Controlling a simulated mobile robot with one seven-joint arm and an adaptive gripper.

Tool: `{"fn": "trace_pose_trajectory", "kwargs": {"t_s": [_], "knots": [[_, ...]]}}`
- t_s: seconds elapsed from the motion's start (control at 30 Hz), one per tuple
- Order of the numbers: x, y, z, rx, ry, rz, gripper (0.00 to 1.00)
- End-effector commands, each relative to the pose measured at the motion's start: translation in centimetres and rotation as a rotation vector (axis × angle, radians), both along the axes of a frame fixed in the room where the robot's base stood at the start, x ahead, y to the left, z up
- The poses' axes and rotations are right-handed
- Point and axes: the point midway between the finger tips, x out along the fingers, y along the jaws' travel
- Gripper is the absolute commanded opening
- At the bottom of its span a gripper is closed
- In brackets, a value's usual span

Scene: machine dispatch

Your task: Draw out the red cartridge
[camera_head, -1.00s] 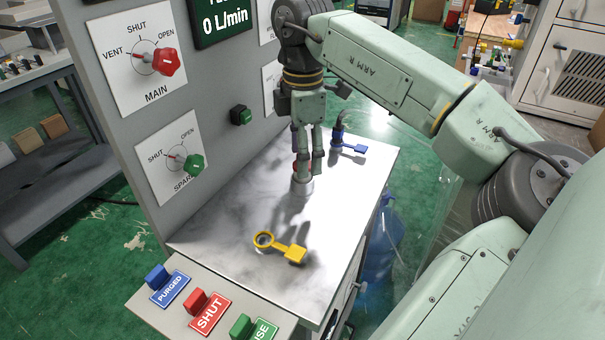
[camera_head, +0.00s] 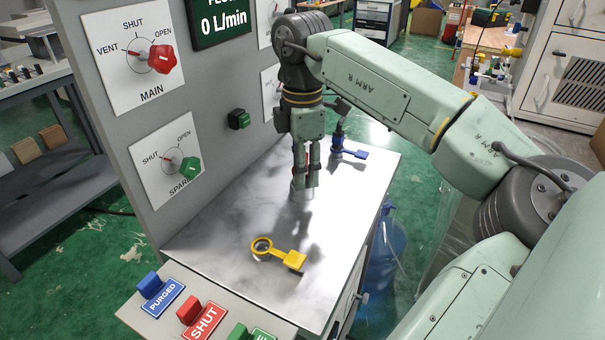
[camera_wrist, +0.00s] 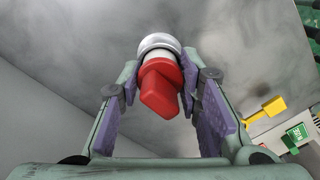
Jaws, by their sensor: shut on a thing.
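The red cartridge (camera_wrist: 161,88) shows between my fingers in the wrist view, with a pale band and a round silver collar (camera_wrist: 158,42) beyond it. My gripper (camera_head: 306,180) points down over the pale benchtop (camera_head: 225,215) and is shut on the cartridge. In the head view the fingers hide most of the cartridge, and only a thin red strip shows between them. The silver collar (camera_head: 300,188) stands on the benchtop at the fingertips. How deep the cartridge sits in the collar cannot be told.
A yellow ring-ended tag (camera_head: 292,260) lies at the bench front. The grey panel with a red knob (camera_head: 162,59) and green knob (camera_head: 189,169) rises on the left. Coloured labelled blocks (camera_head: 190,310) line the front edge.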

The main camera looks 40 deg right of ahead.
Motion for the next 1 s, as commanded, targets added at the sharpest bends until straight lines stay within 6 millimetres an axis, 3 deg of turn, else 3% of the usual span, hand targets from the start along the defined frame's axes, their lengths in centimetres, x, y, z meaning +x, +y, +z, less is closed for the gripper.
{"fn": "trace_pose_trajectory", "kwargs": {"t_s": [0.37,1.0], "knots": [[0.0,0.0,0.0,0.000,0.000,0.000,0.00],[0.0,0.0,1.9,-0.002,-0.001,0.000,0.00]]}}
